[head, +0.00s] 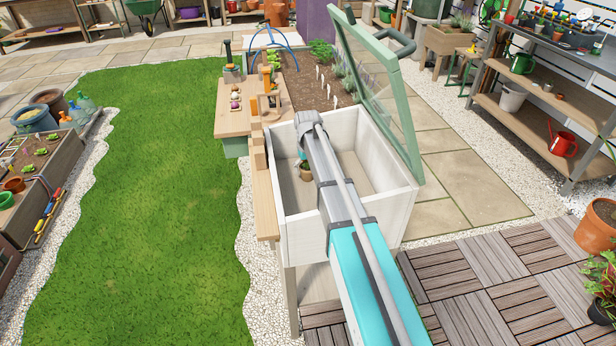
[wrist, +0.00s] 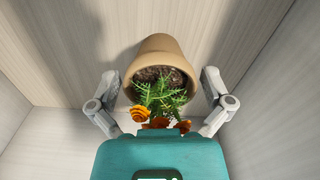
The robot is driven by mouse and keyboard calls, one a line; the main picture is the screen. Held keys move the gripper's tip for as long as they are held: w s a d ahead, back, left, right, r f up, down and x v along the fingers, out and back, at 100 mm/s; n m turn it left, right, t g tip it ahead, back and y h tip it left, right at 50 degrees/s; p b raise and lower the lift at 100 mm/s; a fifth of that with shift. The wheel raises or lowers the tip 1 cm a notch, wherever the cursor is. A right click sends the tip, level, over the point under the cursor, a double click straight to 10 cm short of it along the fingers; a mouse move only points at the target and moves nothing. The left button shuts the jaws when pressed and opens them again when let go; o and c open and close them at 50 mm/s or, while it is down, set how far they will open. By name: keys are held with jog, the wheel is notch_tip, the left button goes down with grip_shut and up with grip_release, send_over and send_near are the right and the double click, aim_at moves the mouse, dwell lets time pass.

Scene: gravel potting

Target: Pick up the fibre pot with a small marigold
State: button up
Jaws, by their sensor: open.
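The fibre pot (wrist: 159,56) is tan and holds dark soil and a small marigold (wrist: 155,98) with green leaves and orange flowers. It stands inside a white wooden box (head: 407,201) with a raised glazed lid. In the head view the pot (head: 306,174) shows small on the box floor, partly hidden by my arm. My gripper (wrist: 159,85) is open, with one finger on each side of the pot and a visible gap on both sides.
The box's pale walls (wrist: 38,150) surround the gripper. The green-framed lid (head: 384,90) stands open along the right side. A wooden bench (head: 232,122) with tools and a soil bed (head: 310,88) with white labels lie beyond the box.

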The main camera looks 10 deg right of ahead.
jog(key=shift+f+b, duration=0.3)
jog(key=shift+f, duration=0.25)
jog(key=shift+c, duration=0.3)
jog(key=c, duration=0.9)
jog(key=shift+r, duration=0.25)
jog(key=shift+c, duration=0.2)
jog(key=shift+r+p, duration=0.75)
jog(key=shift+p, duration=0.25)
jog(key=s+d+r+p, duration=0.2)
jog(key=s+r+p, duration=0.9)
jog(key=s, duration=0.2)
jog(key=shift+s+d, duration=0.4)
